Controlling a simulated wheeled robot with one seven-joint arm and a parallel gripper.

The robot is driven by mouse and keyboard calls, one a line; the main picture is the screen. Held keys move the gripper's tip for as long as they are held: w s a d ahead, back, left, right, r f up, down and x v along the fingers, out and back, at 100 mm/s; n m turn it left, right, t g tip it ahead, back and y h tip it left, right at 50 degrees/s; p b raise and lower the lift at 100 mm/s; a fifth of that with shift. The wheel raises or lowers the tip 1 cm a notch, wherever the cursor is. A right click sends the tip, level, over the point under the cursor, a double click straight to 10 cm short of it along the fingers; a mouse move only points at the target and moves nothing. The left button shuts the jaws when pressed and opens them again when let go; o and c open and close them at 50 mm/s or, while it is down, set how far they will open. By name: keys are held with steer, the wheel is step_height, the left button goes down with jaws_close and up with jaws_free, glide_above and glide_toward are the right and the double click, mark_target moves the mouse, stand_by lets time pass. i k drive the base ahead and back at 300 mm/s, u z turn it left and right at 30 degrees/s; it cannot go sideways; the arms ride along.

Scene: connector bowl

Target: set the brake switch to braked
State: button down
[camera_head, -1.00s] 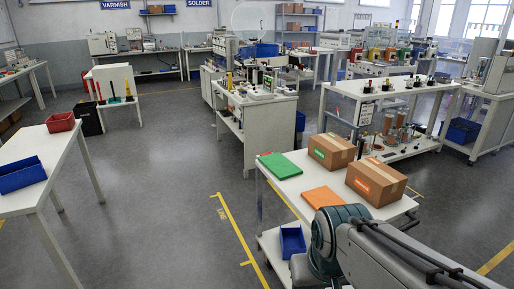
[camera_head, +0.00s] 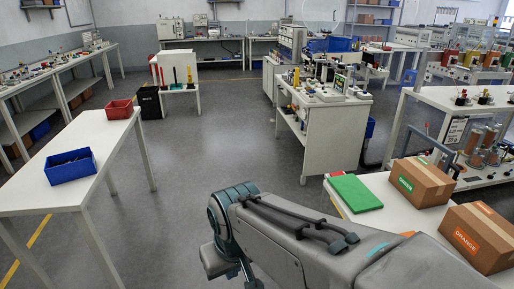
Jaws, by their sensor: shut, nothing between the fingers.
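I cannot make out the brake switch in this view; the gear on the benches is too small to tell apart. A white workbench with small devices (camera_head: 338,135) stands at the middle right. My arm reaches in from the lower right and bends down at a teal-ringed joint near the bottom middle. My gripper does not show.
A white table (camera_head: 98,140) at left carries a red bin (camera_head: 120,109) and a blue bin (camera_head: 70,167). At right, a low table holds a green board (camera_head: 355,193), a green-labelled box (camera_head: 422,182) and an orange-labelled box (camera_head: 480,237). Grey floor (camera_head: 215,135) between is clear.

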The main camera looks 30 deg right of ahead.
mark_target(339, 172)
steer(key=z, duration=0.15)
steer(key=i, duration=1.15)
steer(key=z, duration=1.2)
steer(key=i, duration=0.6)
steer(key=z, duration=0.55)
